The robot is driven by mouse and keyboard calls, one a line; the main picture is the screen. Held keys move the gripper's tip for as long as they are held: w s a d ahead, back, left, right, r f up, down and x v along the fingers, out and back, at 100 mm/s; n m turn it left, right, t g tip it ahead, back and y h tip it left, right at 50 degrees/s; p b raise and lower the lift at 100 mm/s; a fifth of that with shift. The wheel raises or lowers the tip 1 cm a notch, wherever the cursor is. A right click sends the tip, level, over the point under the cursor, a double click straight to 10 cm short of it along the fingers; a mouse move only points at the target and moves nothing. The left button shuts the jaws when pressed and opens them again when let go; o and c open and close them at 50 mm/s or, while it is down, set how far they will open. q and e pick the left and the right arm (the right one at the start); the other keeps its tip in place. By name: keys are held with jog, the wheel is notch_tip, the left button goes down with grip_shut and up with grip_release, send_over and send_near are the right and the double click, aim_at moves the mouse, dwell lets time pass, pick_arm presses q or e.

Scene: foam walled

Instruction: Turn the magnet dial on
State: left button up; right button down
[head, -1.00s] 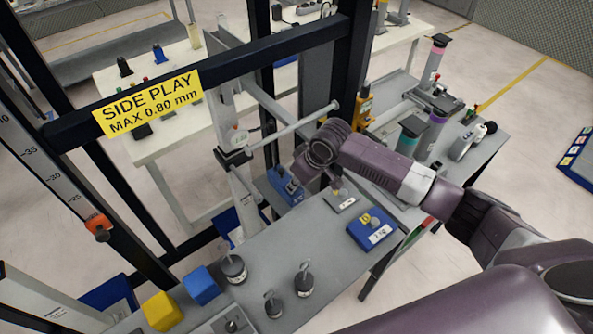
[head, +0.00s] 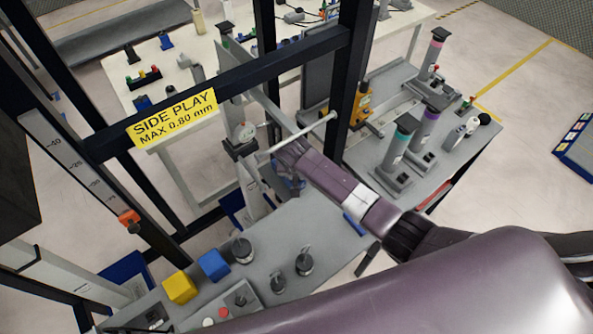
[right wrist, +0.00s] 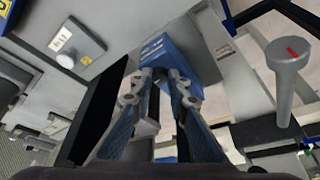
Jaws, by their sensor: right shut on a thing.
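The blue magnet base (head: 283,187) stands on the grey bench beside the upright stand, mostly hidden by my right wrist in the head view. In the right wrist view the blue base (right wrist: 157,50) lies just beyond the fingertips. My right gripper (right wrist: 160,78) reaches down to this base. Its fingers are close together on a small part at the base, taken to be the magnet dial, which the fingertips hide. The dial's setting cannot be read. My left gripper is not in view.
A grey rod (head: 305,132) sticks out close to my right wrist, and it also shows in the right wrist view (right wrist: 287,75). Hooked weights (head: 304,261) and blue and yellow blocks (head: 180,287) stand on the near bench.

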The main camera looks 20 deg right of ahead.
jog(key=shift+m, duration=0.5)
jog(key=shift+w, duration=0.1)
jog(key=c, duration=1.8)
grip_release()
jog(key=shift+c, duration=0.2)
jog(key=shift+s+a+r, duration=0.15)
jog(key=shift+s+r, duration=0.05)
jog(key=shift+r, duration=0.3)
jog(key=v, duration=0.4)
jog(key=shift+a, duration=0.1)
jog(key=s+a, duration=0.5)
jog(key=s, duration=0.5)
jog(key=shift+s, duration=0.4)
